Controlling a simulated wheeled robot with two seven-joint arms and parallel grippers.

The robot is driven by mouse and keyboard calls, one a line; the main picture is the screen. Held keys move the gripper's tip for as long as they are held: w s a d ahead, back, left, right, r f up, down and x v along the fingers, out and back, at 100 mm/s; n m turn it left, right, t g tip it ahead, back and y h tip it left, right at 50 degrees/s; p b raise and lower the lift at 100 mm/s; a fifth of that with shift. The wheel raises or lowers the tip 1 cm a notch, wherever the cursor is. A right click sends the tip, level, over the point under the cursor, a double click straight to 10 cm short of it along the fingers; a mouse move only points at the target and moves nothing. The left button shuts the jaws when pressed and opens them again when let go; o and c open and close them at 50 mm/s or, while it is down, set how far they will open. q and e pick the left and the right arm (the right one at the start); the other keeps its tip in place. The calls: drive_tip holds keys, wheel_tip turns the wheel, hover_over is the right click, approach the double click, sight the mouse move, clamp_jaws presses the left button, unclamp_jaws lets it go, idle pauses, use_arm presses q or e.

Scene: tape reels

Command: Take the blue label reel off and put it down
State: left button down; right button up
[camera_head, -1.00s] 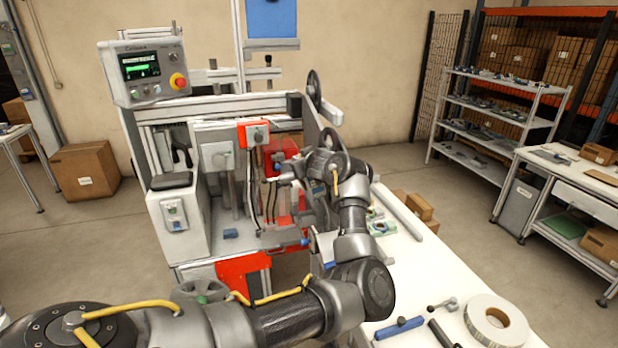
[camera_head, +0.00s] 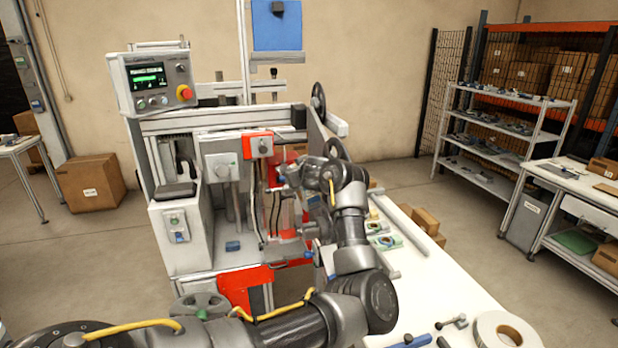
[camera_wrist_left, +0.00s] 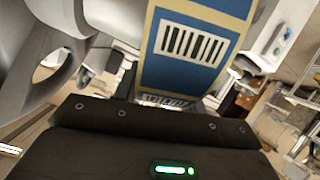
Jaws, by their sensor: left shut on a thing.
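A blue label band with a white barcode and tan edges, the blue label reel (camera_wrist_left: 196,44), fills the upper middle of the left wrist view. It stands right in front of my dark left gripper. My left gripper (camera_head: 286,182) is in front of the machine (camera_head: 225,120), near its red parts, and is shut on the reel. The fingertips' contact is hidden in the wrist view. In the head view I cannot make out the reel at the gripper. My right gripper is not in view.
A white bench (camera_head: 440,285) to the right carries a white roll (camera_head: 482,325), a blue-handled tool and small parts. A control panel (camera_head: 155,80) stands on the machine's left. A blue panel (camera_head: 278,35) is on the mast. Shelves (camera_head: 500,130) stand at the back right.

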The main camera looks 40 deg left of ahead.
use_arm(q)
drive_tip(key=s+a+b, duration=0.3)
drive_tip(key=s+a, duration=0.5)
drive_tip(key=s, duration=0.4)
drive_tip(key=shift+s+a, duration=0.35)
drive_tip(key=shift+a, duration=0.05)
